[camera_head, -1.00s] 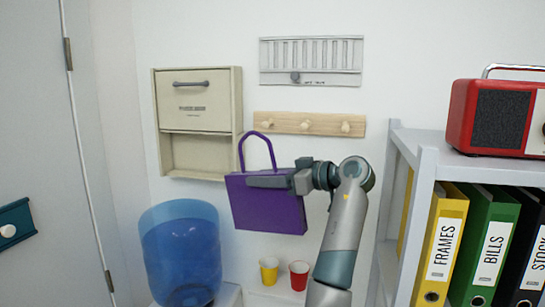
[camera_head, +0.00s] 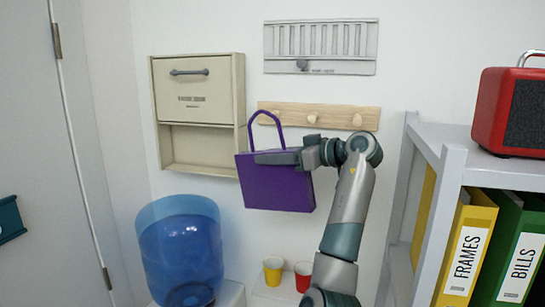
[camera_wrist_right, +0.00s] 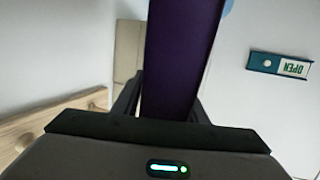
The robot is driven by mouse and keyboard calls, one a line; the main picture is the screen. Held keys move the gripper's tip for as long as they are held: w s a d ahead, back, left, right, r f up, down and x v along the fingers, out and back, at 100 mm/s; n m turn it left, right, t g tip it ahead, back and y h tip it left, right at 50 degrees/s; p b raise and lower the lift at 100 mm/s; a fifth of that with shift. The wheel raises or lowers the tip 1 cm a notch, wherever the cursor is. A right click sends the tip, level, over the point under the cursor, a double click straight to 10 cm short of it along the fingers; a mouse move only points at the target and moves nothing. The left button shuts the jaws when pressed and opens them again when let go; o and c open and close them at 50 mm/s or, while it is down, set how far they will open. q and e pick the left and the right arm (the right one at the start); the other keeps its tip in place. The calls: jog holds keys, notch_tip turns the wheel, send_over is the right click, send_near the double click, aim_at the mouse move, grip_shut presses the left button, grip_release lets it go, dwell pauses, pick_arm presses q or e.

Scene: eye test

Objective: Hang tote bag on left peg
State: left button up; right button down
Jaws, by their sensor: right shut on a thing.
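The purple tote bag (camera_head: 280,190) hangs upright in front of the wall, its handle loop on top. My right gripper (camera_head: 277,157) is shut on the bag's upper edge; the purple bag (camera_wrist_right: 180,55) also shows between the fingers in the wrist view. The wooden peg rack (camera_head: 335,113) is on the wall behind the bag. The left peg (camera_head: 273,118) shows by the top of the handle loop; I cannot tell the depth between them. The middle peg (camera_head: 312,119) and right peg (camera_head: 357,120) are empty. My left gripper is not in view.
A beige wall cabinet (camera_head: 200,147) is just left of the bag. A blue water bottle (camera_head: 180,250) and yellow (camera_head: 273,270) and red (camera_head: 303,275) cups stand below. A grey shelf (camera_head: 440,145) with binders and a red radio (camera_head: 510,112) is at the right.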

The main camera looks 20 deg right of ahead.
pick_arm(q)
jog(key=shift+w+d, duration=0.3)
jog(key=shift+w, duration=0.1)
pick_arm(e)
jog(key=w+d+f, duration=0.1)
jog(key=w+d, duration=0.4)
jog(key=w, duration=0.3)
jog(key=shift+w+d+f, duration=0.35)
jog(key=shift+d, duration=0.05)
dwell(1.0)
jog(key=shift+f, duration=0.25)
dwell(0.3)
jog(key=c, duration=1)
grip_release()
jog(key=shift+d, duration=0.1)
jog(key=shift+d+r, duration=0.1)
jog(key=shift+r, duration=0.15)
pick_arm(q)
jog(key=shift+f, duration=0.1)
